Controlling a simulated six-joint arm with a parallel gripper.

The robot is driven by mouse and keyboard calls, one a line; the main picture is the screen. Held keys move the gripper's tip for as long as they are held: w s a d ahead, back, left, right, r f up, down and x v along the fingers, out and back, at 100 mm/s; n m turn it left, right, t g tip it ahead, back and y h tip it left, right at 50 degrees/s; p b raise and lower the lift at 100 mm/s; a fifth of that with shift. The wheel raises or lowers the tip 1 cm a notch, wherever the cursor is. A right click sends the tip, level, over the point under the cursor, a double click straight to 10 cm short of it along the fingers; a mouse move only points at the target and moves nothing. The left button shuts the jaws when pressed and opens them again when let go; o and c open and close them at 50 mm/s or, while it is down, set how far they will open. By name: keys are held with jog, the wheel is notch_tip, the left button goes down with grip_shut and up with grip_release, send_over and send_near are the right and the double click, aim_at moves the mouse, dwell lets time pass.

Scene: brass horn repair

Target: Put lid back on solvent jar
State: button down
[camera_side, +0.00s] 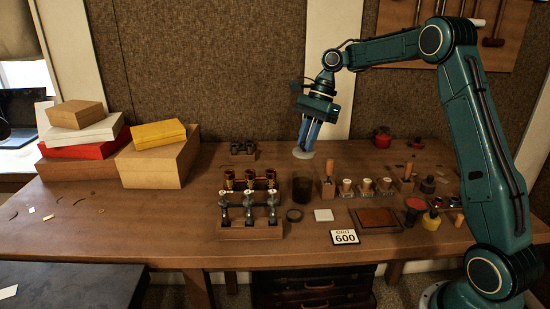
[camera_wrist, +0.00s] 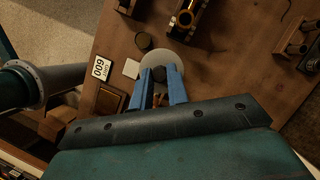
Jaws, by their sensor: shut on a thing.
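My gripper (camera_side: 308,144) is shut on a pale grey round lid (camera_side: 302,154) and holds it above the table, with the blue fingers pointing down. The dark brown solvent jar (camera_side: 303,190) stands open on the table below the lid, with a clear gap between them. In the wrist view the lid (camera_wrist: 149,59) shows as a grey disc beyond the fingertips of my gripper (camera_wrist: 160,78). The jar cannot be made out in the wrist view; the lid and fingers cover much of that area.
A rack of valves (camera_side: 250,228) stands left of the jar. A dark round puck (camera_side: 294,215), a white square (camera_side: 324,215) and a "GRIT 600" card (camera_side: 345,237) lie in front. Several small pots and a wooden-handled tool (camera_side: 328,182) stand right. Boxes (camera_side: 158,160) are stacked far left.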

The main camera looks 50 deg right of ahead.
jog(key=shift+f, duration=0.15)
jog(key=shift+f, duration=3)
jog(key=shift+f, duration=0.2)
dwell(0.3)
jog(key=c, duration=0.8)
grip_release()
jog(key=shift+r, duration=0.15)
jog(key=shift+r, duration=3.3)
